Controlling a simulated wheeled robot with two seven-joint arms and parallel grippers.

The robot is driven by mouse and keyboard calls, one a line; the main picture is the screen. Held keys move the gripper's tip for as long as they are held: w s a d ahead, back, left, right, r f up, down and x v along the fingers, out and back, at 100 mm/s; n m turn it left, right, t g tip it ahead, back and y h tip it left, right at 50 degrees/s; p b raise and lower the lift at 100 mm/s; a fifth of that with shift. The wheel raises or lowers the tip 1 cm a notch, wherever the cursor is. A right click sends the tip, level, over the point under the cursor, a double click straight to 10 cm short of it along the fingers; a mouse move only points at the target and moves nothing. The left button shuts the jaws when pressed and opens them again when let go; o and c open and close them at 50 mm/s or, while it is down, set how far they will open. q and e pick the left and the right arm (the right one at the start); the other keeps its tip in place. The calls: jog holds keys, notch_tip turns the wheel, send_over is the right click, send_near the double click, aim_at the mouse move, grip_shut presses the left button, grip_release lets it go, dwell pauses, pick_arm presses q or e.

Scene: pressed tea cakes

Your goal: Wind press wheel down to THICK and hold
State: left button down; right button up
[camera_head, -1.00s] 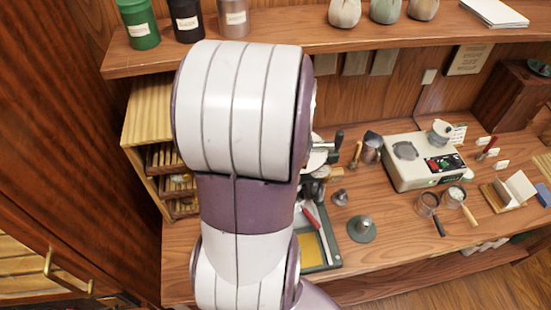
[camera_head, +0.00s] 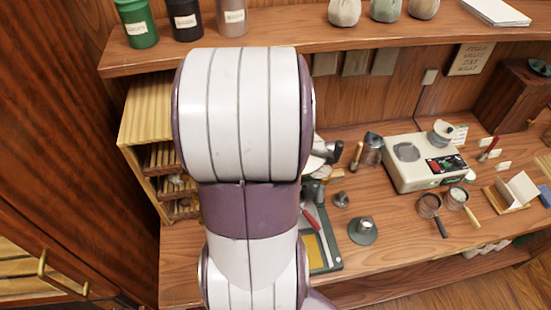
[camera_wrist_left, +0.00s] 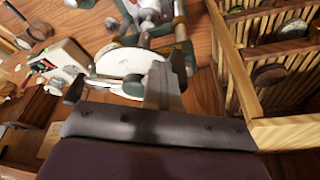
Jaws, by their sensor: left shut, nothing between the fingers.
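In the left wrist view, a pale round disc (camera_wrist_left: 122,62) with green and grey metal parts around it stands on the wooden counter; it looks like part of the press. My left gripper (camera_wrist_left: 163,88) is shut and empty, its fingers at the disc's right edge. I cannot tell whether they touch it. In the head view my left arm covers most of the press and the gripper. A green base tray (camera_head: 322,250) with a yellow patch and a red-handled tool shows beside the arm. No THICK mark is readable. My right gripper is not in view.
A wooden rack (camera_wrist_left: 285,75) of pigeonholes stands close to the right of the gripper in the wrist view. A scale (camera_head: 425,163), a green-based metal stand (camera_head: 362,230) and two strainers are to the right in the head view. A shelf (camera_head: 290,58) runs above.

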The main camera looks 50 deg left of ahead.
pick_arm(q)
jog(key=shift+a, duration=0.25)
jog(key=shift+s+a+b, duration=0.1)
jog(key=shift+a+b, duration=0.25)
jog(key=shift+a, duration=0.7)
jog(key=shift+d, duration=0.1)
jog(key=shift+s+d, duration=0.15)
jog(key=shift+s, duration=0.05)
jog(key=w+p+v, duration=0.1)
jog(key=p+v, duration=0.5)
jog(key=v, duration=0.1)
jog(key=shift+r, duration=0.4)
